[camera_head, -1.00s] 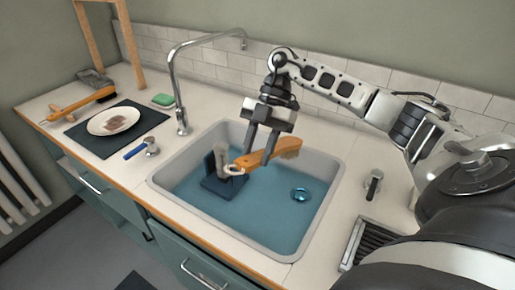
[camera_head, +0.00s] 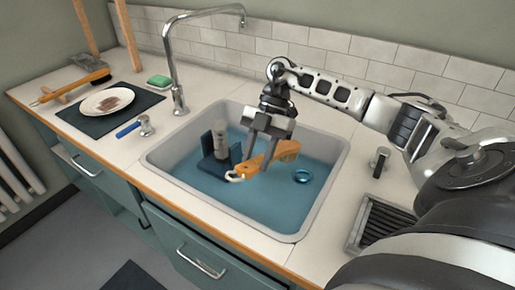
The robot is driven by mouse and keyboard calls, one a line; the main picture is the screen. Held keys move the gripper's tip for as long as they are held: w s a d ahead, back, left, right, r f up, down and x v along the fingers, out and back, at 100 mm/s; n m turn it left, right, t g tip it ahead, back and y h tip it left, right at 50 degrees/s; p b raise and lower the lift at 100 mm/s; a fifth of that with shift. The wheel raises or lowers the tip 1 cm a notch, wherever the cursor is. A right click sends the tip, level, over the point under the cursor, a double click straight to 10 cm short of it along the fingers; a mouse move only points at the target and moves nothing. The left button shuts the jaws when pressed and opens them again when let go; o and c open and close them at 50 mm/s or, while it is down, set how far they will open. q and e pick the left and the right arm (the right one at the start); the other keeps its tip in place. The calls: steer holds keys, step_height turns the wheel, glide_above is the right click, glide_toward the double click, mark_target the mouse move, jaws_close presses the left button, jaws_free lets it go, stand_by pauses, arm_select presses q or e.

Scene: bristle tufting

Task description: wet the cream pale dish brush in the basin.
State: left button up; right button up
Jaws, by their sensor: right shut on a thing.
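My right gripper (camera_head: 261,161) is shut on the orange handle of a dish brush (camera_head: 285,150) over the basin (camera_head: 328,184). A white loop shows at the brush's near-left end, and its head points right and away. Its bristles are hardly visible, so their colour is unclear. Blue water (camera_head: 262,208) covers the basin floor. The brush is low, but I cannot tell whether it touches the water. My left gripper is not in view.
A dark blue stand with a grey upright piece (camera_head: 219,139) is in the basin, close left of the brush. A tap (camera_head: 173,72) rises behind. A plate (camera_head: 108,101), green sponge (camera_head: 159,81) and dark-bristled brush (camera_head: 75,87) lie on the left counter.

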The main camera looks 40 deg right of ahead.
mark_target(260, 160)
step_height(260, 160, down, 4)
steer(key=shift+r+b, duration=0.1)
steer(key=shift+b, duration=0.6)
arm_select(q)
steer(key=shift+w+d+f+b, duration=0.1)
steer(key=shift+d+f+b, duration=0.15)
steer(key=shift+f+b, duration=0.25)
arm_select(e)
step_height(260, 160, down, 3)
steer(key=shift+r, duration=0.2)
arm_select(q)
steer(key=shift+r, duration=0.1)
arm_select(e)
steer(key=shift+r, duration=0.15)
